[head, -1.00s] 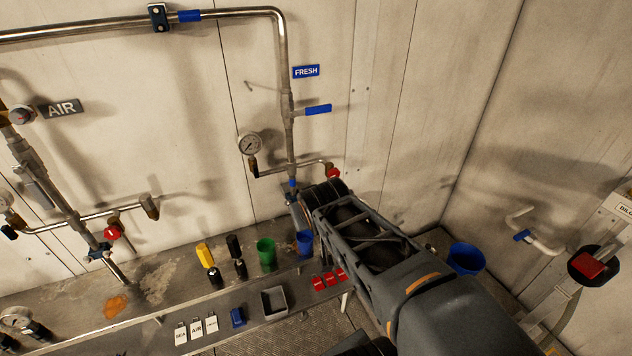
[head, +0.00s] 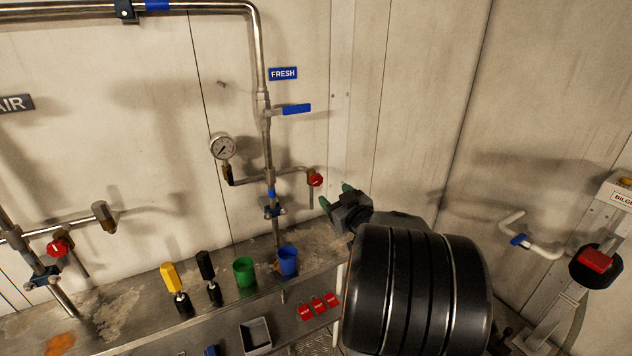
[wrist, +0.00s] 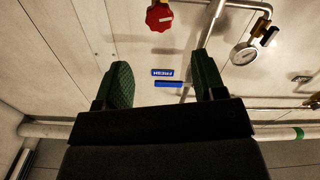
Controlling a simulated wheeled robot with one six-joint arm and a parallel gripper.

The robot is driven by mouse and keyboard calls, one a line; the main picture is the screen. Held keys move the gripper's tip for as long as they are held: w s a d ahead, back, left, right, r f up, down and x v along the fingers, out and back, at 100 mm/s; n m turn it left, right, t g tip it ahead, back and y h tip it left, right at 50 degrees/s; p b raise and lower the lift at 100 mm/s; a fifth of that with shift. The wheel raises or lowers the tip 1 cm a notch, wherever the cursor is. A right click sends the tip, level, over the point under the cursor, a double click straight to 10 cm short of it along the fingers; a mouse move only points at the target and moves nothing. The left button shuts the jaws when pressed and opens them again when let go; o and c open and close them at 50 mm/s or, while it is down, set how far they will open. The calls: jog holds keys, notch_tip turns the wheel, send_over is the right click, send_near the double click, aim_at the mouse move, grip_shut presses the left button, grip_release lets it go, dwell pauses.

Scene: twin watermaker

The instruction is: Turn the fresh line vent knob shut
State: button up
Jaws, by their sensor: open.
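The fresh line vent knob is a small red knob (head: 316,180) at the right end of a short side branch of the fresh line. In the wrist view the red knob (wrist: 159,17) shows at the top, beyond and between the two green fingers. My gripper (head: 337,196) is just below and to the right of the knob in the head view. It is open and empty, its fingers apart from the knob.
A pressure gauge (head: 222,147) sits at the branch's left end. Below, the bench holds a green cup (head: 244,271), a blue cup (head: 288,260), red tags (head: 318,305) and a grey tray (head: 256,335).

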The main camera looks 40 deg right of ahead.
aim_at(317, 179)
jog(key=w, duration=0.3)
jog(key=w+d, duration=0.1)
jog(key=w, duration=0.3)
jog(key=w+p, duration=0.1)
jog(key=w, duration=0.3)
jog(key=shift+d, duration=0.25)
jog(key=c, duration=0.9)
